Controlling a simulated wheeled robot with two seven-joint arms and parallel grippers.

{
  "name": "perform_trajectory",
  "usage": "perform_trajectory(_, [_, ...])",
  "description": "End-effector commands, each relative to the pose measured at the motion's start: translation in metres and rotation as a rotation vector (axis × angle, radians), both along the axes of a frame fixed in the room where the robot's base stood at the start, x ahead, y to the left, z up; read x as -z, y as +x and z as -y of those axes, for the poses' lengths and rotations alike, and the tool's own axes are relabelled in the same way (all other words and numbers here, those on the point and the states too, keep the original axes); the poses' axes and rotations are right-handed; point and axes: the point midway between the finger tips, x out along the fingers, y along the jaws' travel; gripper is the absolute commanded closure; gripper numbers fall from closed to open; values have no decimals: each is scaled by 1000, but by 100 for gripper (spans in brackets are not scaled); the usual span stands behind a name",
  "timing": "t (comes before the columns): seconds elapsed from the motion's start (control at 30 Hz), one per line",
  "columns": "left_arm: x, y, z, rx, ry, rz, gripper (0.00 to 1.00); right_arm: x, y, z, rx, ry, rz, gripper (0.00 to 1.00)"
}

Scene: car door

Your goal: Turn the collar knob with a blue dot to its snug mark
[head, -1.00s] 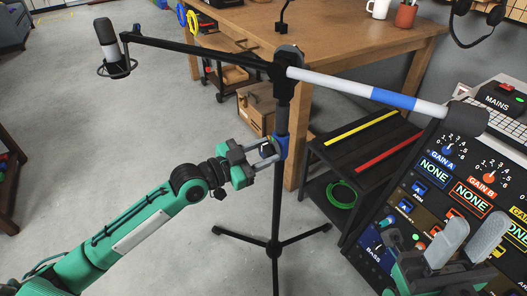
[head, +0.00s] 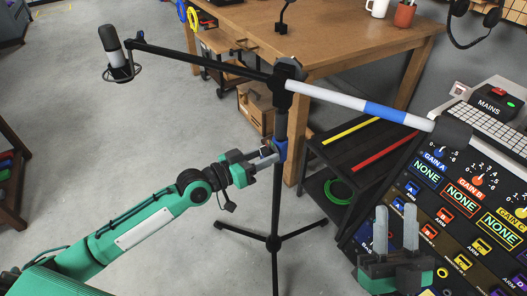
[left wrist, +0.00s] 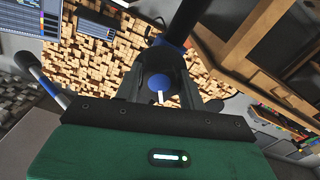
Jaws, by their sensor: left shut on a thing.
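A black microphone stand has a blue collar (head: 281,149) partway up its upright pole (head: 279,190). In the left wrist view, the collar knob (left wrist: 159,81) shows a round blue face with a short white line at its lower edge. My left gripper (head: 270,154) is at the collar, shut on the knob, with a finger on either side of it. I cannot make out a snug mark. My right gripper (head: 396,230) is open and empty, fingers upward, in front of the control panel.
The stand's boom carries a microphone (head: 113,45) at the left and a white and blue arm section (head: 350,104) at the right. The control panel (head: 440,215) fills the right. A wooden table (head: 340,35) and a black shelf (head: 345,150) stand behind.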

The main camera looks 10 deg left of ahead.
Motion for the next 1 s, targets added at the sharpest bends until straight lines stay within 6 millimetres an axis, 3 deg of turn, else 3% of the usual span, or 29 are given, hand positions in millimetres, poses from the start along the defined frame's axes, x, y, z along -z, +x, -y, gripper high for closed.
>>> perform_trajectory(0.33, [-1,0,0,-1,-87,-86,82,26,11,-10,-24,-40,-173,64])
perform_trajectory(0.8, [-1,0,0,-2,-99,-96,82,30,11,-12,-26,-44,-192,64])
perform_trajectory(0.83, [-1,0,0,-2,-99,-96,58,30,11,-12,-26,-44,-192,64])
perform_trajectory(0.93, [-1,0,0,-2,-99,-96,38,30,11,-12,-27,-43,-192,64])
perform_trajectory(1.0, [0,0,0,-2,-99,-96,38,30,11,-12,-27,-43,-192,64])
